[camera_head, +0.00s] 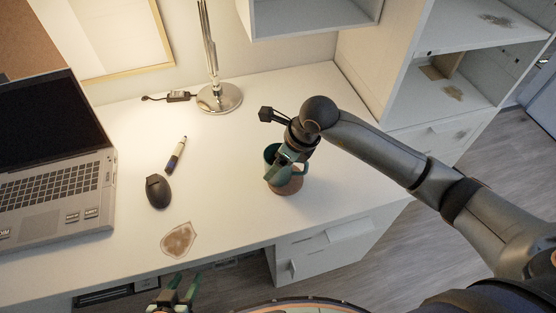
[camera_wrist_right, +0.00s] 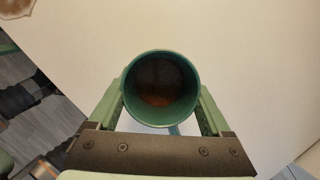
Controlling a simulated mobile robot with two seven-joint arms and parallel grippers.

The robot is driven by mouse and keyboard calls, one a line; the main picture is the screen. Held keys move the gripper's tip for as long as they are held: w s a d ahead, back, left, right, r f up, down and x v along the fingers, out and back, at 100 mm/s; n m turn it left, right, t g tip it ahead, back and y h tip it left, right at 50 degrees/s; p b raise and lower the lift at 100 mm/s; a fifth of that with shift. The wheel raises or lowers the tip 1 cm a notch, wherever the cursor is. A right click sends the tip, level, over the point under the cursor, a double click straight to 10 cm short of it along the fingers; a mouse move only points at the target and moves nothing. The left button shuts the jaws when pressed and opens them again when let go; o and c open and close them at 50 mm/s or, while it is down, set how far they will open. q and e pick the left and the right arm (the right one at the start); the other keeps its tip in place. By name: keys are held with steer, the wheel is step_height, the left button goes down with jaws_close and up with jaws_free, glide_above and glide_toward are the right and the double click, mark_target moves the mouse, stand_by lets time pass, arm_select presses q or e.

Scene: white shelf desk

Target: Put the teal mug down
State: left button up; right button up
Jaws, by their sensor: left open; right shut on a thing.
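The teal mug (camera_head: 271,153) is upright at the right part of the white desk, partly hidden by my right gripper (camera_head: 288,168). In the right wrist view I look down into the mug (camera_wrist_right: 160,80); its inside bottom looks brown. The fingers are shut on it, one on each side. A round brown patch (camera_head: 289,188) shows right below the mug; I cannot tell whether it is a coaster or part of the mug, or whether the mug touches it. My left gripper (camera_head: 182,283) is open and empty in front of the desk's front edge.
On the desk (camera_head: 235,180) are a laptop (camera_head: 55,190), a black mouse (camera_head: 158,191), a marker (camera_head: 177,155), a brown-stained patch (camera_head: 178,240) and a lamp base (camera_head: 219,98). Shelves (camera_head: 450,75) stand at the right. Bare desk surface lies left of the mug.

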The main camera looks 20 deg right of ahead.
steer(key=shift+a, duration=0.1)
steer(key=shift+f, duration=0.15)
steer(key=o, duration=1.6)
steer(key=shift+r, duration=0.55)
steer(key=v, duration=1.1)
steer(key=shift+s+d+r+p, duration=0.1)
steer(key=shift+s+d+p, duration=0.1)
steer(key=shift+p, duration=0.1)
